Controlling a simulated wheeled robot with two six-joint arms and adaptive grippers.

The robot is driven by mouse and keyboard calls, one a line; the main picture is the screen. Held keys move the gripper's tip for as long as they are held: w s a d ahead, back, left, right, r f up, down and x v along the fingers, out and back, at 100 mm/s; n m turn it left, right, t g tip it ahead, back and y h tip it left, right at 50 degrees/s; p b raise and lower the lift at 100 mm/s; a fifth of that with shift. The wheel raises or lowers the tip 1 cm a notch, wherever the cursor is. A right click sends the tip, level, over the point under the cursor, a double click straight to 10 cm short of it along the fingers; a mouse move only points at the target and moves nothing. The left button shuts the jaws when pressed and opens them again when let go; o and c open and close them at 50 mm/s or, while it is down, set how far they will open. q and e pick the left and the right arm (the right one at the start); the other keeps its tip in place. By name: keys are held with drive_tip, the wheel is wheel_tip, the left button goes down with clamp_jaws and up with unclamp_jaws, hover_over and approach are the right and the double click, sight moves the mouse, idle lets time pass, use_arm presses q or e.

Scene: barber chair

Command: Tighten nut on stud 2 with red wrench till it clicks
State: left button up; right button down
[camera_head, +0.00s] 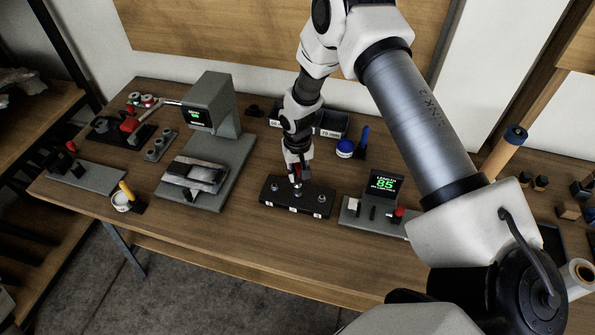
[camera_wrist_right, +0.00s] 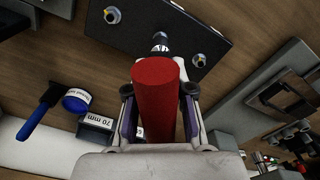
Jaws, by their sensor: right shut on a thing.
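The red wrench shows its thick red handle (camera_wrist_right: 157,92) in the wrist view, between the two fingers of my right gripper (camera_wrist_right: 158,105). My right gripper (camera_head: 297,172) is shut on the handle and points down over a black stud block (camera_head: 270,203) on the bench. The block (camera_wrist_right: 135,35) carries a row of three studs. The outer studs show brass-coloured nuts, one (camera_wrist_right: 110,15) and another (camera_wrist_right: 198,60). The wrench's far end is at the middle stud; the handle and fingers partly hide whether it sits on the nut. My left gripper is out of view.
A display unit (camera_head: 384,186) reading 85 stands right of the block. A grey press-like machine (camera_head: 212,100) stands left. Bare bench lies in front of the block.

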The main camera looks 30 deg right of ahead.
drive_tip(key=shift+f+b, duration=0.4)
drive_tip(key=shift+f, duration=0.25)
idle(0.5)
drive_tip(key=shift+r+p, duration=0.1)
drive_tip(key=shift+p, duration=0.2)
drive_tip(key=m+p, duration=0.1)
drive_tip(key=m, duration=0.1)
drive_tip(key=shift+m, duration=0.3)
drive_tip(key=shift+m+p, duration=0.55)
drive_tip(key=shift+m, duration=0.45)
